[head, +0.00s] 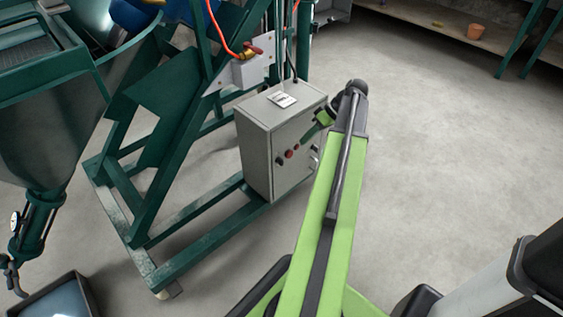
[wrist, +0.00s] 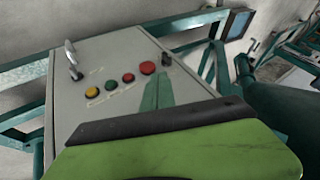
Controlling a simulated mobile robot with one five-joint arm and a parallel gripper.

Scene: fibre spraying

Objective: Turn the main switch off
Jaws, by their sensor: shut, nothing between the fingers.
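The grey control box (head: 256,150) stands on the green machine frame. Its front also fills much of the wrist view (wrist: 110,50). A silver lever-like switch (wrist: 71,52) sits at the left of that face in the wrist view; I cannot tell its setting. A row of yellow, green and red buttons (wrist: 111,85) ends in a larger red one (wrist: 147,68). My gripper (head: 308,136) is in front of the box face, its dark green fingers together and empty. In the wrist view the fingertips (wrist: 158,88) show just below the large red button, apart from the lever. I cannot tell whether they touch the face.
Green frame beams (head: 205,232) run beside and below the box. A small grey box with a red and yellow valve and an orange hose (head: 249,68) is above it. A hopper (head: 45,130) stands left. The concrete floor at right (head: 440,130) is clear.

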